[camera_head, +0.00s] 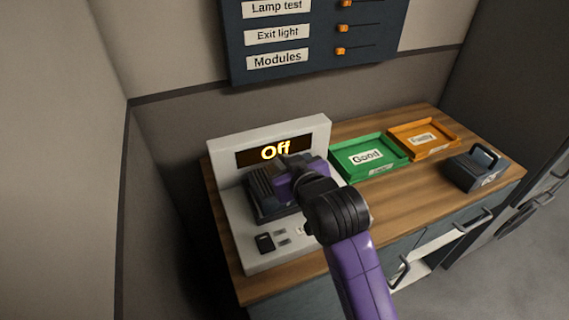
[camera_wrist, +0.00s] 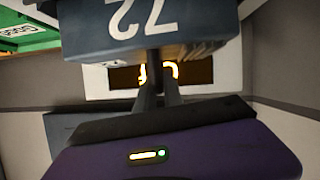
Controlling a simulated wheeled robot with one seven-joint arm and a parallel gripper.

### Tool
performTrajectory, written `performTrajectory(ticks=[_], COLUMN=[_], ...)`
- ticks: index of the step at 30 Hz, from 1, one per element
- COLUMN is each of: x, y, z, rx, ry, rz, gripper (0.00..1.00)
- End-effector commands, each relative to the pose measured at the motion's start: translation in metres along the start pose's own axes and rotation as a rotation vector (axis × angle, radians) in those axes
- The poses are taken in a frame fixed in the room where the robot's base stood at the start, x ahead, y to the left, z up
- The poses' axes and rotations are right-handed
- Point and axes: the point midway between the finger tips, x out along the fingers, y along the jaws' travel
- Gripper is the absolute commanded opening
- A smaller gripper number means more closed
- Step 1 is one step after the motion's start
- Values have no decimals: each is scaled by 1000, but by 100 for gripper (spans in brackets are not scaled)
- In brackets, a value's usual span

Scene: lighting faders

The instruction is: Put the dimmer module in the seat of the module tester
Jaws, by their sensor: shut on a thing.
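The module tester (camera_head: 245,240) is a pale console at the left of the bench, with an upright back panel whose display (camera_head: 270,152) reads "Off". A dark blue-grey ribbed module (camera_head: 262,197) is at the middle of the tester, and in the wrist view (camera_wrist: 140,25) it bears the number 72. My gripper (camera_head: 288,165) is shut on this module; its fingers (camera_wrist: 158,95) meet at the module in the wrist view. The seat is hidden by the module and my arm. I cannot tell whether the module rests in it or hangs just above.
A second dark module (camera_head: 472,172) with a handle stands at the bench's right end. A green "Good" tray (camera_head: 372,174) and an orange "Faulty" tray (camera_head: 440,148) lie behind it to the left. A wall panel with sliders (camera_head: 312,40) hangs above. A switch (camera_head: 265,242) is on the tester's front.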

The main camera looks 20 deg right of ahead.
Motion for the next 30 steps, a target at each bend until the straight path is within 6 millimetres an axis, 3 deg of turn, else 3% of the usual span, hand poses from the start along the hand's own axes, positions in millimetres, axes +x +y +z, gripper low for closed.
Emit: performTrajectory(ticks=[7, 8, 11, 23, 30], x=[0, 1, 1, -5, -46], y=[1, 1, 0, 1, 0], z=[0, 3, 3, 3, 2], rx=[0, 0, 0, 0, 0], ry=[3, -4, -4, -3, -2], rz=[3, 2, 1, 2, 2], gripper=[0, 18, 34, 34, 34])
